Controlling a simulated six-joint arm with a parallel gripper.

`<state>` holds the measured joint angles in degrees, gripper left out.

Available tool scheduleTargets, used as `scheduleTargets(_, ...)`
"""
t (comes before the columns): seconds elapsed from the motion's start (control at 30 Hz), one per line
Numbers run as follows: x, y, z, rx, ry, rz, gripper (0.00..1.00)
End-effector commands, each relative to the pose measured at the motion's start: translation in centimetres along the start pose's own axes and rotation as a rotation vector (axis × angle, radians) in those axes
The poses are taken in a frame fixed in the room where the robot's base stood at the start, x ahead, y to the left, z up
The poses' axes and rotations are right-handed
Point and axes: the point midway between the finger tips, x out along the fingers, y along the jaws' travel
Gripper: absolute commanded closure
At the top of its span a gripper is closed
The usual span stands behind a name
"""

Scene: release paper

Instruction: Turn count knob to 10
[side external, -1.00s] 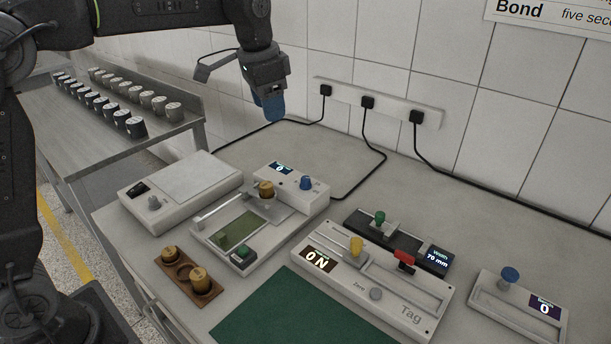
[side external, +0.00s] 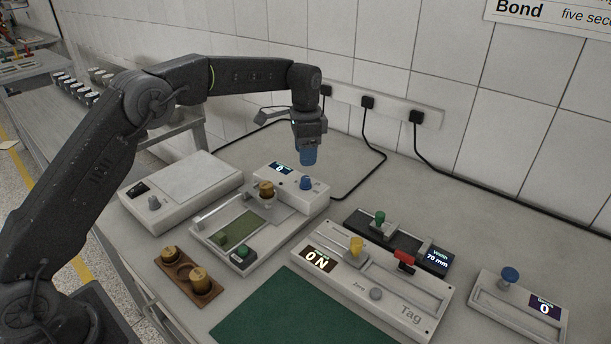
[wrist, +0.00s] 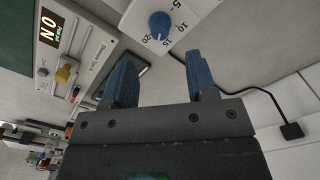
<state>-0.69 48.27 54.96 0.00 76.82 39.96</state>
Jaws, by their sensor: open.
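The blue count knob (side external: 305,183) stands on the right end of the white device. It also shows in the wrist view (wrist: 160,25), beside a printed scale with 5, 10, 15 and 20. The device's small display (side external: 281,168) seems to read 0. My gripper (side external: 308,158) points down above the knob, with a gap between them. In the wrist view its two blue fingers (wrist: 160,60) are apart with nothing between them, and the knob lies beyond their tips.
A brass knob (side external: 266,189) stands left of the blue knob. The white Tag device (side external: 411,312) with yellow and red knobs, and a black width device (side external: 398,241), lie to the right. Cables run to wall sockets behind. Bare bench surrounds the device's right side.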

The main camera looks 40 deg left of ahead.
Motion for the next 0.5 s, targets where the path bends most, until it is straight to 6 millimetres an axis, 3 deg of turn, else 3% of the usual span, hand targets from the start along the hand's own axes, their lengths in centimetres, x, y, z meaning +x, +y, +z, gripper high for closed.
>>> scheduleTargets(0.2,4.4,0.1,0.1,-0.001,-0.003,0.002,0.48)
scheduleTargets(0.5,7.2,0.0,0.0,-0.001,0.0,0.0,0.48)
